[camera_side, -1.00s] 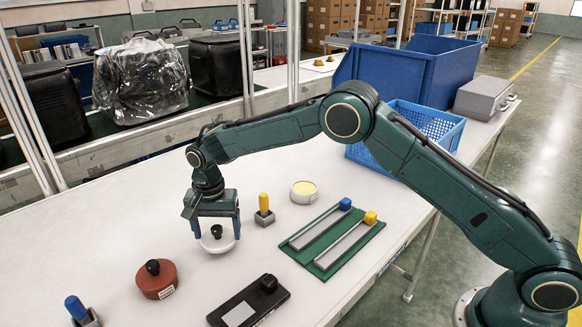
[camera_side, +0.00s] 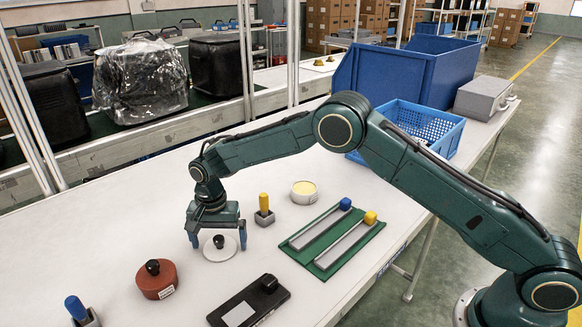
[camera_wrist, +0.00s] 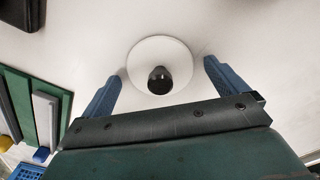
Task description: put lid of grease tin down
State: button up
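The lid (camera_side: 228,252) is a flat white disc with a black knob, and it lies flat on the white table. My gripper (camera_side: 218,242) is open above it, with one blue finger on each side of the lid. In the wrist view the lid (camera_wrist: 160,46) sits between and just ahead of the spread fingertips of my gripper (camera_wrist: 162,70), with a gap on both sides. A low round open tin with cream-coloured contents (camera_side: 303,190), apparently the grease tin, stands on the table behind and right of the lid.
A red round tin with a black knob (camera_side: 157,285) stands front left. A yellow-handled block (camera_side: 264,214) is close behind right. A green board with two bars (camera_side: 327,262) lies right, a black device (camera_side: 248,303) in front. Blue bins (camera_side: 408,72) stand at the back.

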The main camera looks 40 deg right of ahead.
jog(key=shift+r, duration=0.1)
notch_tip(320, 180, up, 12)
dwell(0.9)
dwell(0.4)
notch_tip(320, 180, up, 12)
jog(key=n+t, duration=0.1)
jog(key=n, duration=0.1)
send_over(220, 238)
jog(key=s+d, duration=0.6)
jog(key=d, duration=0.1)
jog(key=s+d+r+n+t, duration=0.25)
jog(key=s+d+r, duration=0.4)
jog(key=s, duration=0.45)
jog(key=s+d+f+n+t, duration=0.1)
jog(key=s+d+f+n, duration=0.1)
jog(key=s, duration=0.9)
jog(key=s+d+f+n+t, duration=0.1)
jog(key=s+d, duration=0.3)
jog(key=s, duration=0.6)
jog(key=shift+s+f+n, duration=0.35)
jog(key=shift+s+n, duration=0.05)
jog(key=shift+n, duration=0.35)
